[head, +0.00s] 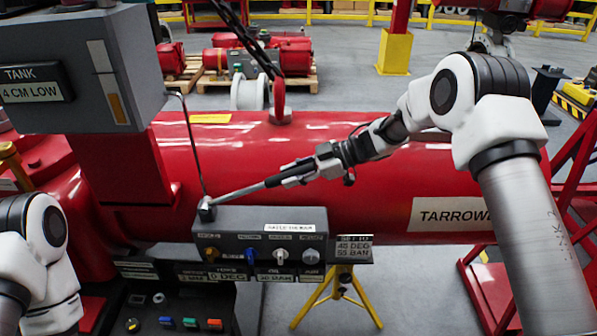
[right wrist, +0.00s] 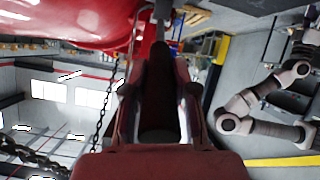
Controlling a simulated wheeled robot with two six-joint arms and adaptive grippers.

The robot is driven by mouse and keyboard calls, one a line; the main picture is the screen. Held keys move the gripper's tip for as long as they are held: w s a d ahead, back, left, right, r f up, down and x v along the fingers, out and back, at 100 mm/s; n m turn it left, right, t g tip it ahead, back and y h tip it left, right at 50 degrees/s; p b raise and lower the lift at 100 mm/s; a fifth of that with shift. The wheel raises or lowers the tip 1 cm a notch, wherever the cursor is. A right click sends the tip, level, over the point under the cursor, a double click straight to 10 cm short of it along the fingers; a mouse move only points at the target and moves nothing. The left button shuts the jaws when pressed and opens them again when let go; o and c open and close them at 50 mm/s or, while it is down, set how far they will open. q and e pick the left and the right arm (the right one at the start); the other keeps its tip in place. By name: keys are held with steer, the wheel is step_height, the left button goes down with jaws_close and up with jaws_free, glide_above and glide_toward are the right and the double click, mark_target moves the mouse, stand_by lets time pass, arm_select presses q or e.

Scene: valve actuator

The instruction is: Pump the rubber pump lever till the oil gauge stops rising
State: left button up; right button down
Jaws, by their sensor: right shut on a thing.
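The pump lever is a metal rod (head: 238,192) with a black rubber grip (head: 291,172). It runs from a pivot on top of the grey control box up and to the right at a shallow angle. My right gripper (head: 318,164) is shut on the grip's outer end; in the right wrist view the black grip (right wrist: 157,95) lies between the fingers. The oil gauge (head: 107,83) is a narrow upright window on the grey tank (head: 60,85), pale above and orange in its lower part. My left arm shows at the lower left, its gripper out of view.
The control box (head: 262,222) has several knobs and labels on its front. A thin pipe (head: 190,140) rises beside the lever's pivot. The large red cylinder (head: 340,150) lies behind the lever, with a red lifting eye (head: 279,97) on top. A button panel (head: 170,310) sits below.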

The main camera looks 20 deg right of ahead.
mark_target(315, 165)
steer(key=shift+r, duration=0.1)
steer(key=c, duration=0.9)
jaws_free()
steer(key=shift+w, duration=0.1)
steer(key=v, duration=1.1)
steer(key=shift+d+r, duration=0.15)
steer(key=shift+d, duration=0.15)
steer(key=shift+d, duration=0.1)
